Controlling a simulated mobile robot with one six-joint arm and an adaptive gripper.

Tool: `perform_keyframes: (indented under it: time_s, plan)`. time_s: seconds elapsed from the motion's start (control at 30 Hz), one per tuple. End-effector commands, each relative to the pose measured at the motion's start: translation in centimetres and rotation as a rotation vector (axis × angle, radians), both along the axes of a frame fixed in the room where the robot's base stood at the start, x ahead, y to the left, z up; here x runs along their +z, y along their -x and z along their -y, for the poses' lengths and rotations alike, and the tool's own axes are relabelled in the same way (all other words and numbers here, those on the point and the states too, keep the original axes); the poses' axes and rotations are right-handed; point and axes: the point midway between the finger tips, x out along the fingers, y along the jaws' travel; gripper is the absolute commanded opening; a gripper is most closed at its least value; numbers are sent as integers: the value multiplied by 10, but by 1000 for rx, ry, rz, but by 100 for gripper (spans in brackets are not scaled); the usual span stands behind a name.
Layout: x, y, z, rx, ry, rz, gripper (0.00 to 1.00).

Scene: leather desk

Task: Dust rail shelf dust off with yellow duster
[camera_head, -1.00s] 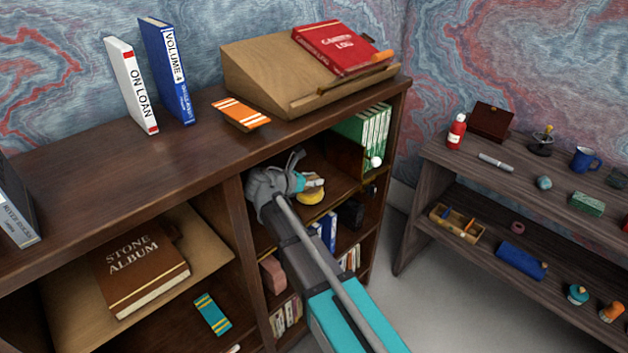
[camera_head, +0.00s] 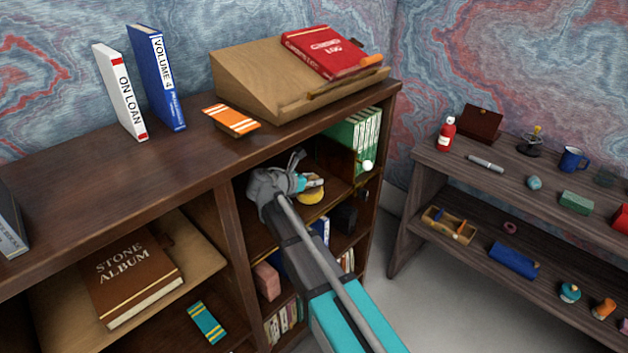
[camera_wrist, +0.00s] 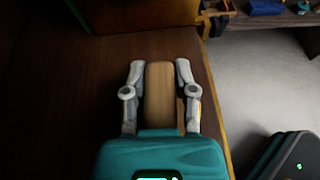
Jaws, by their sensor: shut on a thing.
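My gripper (camera_head: 308,183) reaches into the upper right compartment of the dark wooden bookcase. In the wrist view its two grey fingers (camera_wrist: 160,78) are shut on the tan wooden handle of the duster (camera_wrist: 159,98). The yellow duster head (camera_head: 311,197) shows just below the fingers in the head view, low over the shelf board (camera_head: 336,190). I cannot tell whether it touches the board. No dust can be made out on the shelf; my arm and gripper hide part of it.
Green books (camera_head: 366,130) stand at the compartment's right end, beside a small white ball (camera_head: 368,166). A dark wood side table (camera_head: 430,176) with small items stands to the right, across a floor gap. The bookcase top carries a sloped wooden stand (camera_head: 240,85) and upright books.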

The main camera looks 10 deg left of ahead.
Motion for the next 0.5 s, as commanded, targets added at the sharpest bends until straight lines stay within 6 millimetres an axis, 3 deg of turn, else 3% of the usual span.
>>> perform_keyframes:
  time_s: [0.5]
  plan:
    - [1, -21, 16, -1, -2, -1, 0]
